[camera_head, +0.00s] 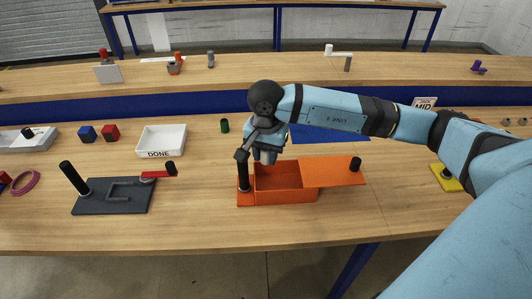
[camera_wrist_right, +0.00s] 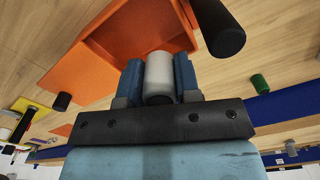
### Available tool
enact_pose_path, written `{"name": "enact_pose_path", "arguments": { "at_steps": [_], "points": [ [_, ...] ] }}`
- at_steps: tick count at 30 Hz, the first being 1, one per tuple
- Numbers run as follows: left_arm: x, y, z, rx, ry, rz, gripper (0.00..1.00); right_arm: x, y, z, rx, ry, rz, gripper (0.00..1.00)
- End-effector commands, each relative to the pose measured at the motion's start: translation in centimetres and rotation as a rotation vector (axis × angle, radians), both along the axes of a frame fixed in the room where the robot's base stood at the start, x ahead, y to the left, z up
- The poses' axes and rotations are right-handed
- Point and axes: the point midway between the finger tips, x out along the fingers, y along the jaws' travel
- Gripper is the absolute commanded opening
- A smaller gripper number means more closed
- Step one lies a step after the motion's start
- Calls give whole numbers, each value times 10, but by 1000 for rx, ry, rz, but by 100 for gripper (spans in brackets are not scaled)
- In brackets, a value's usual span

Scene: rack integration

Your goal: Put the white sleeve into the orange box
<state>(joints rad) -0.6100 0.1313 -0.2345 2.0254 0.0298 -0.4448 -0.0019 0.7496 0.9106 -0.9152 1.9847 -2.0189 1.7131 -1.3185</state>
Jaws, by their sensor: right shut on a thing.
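The white sleeve (camera_wrist_right: 159,72) is between the blue fingers of my right gripper (camera_wrist_right: 158,80), which is shut on it. The orange box (camera_head: 287,196) stands on the front table with its top partly open. Its orange lid (camera_head: 333,172), with a black knob (camera_head: 355,164), lies off to the right side. My left gripper is not in view.
A black post (camera_head: 243,174) rises at the box's left end, close to my right gripper; it also shows in the wrist view (camera_wrist_right: 219,30). A dark fixture plate (camera_head: 115,197), a white DONE tray (camera_head: 162,141) and a green cylinder (camera_head: 225,126) are to the left.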

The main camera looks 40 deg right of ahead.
Motion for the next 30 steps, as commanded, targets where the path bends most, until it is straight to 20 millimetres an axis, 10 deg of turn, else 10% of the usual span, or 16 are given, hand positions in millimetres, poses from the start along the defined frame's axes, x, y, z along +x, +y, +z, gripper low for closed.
{"name": "enact_pose_path", "arguments": {
  "at_steps": [26, 27, 30],
  "points": [
    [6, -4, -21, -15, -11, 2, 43, 0, 0, -43, 1, -1, 1, 8],
    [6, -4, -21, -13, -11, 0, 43, 0, 0, -43, 0, 0, 1, 35],
    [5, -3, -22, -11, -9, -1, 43, 0, 0, -43, 0, 0, 1, 58]
  ]
}}
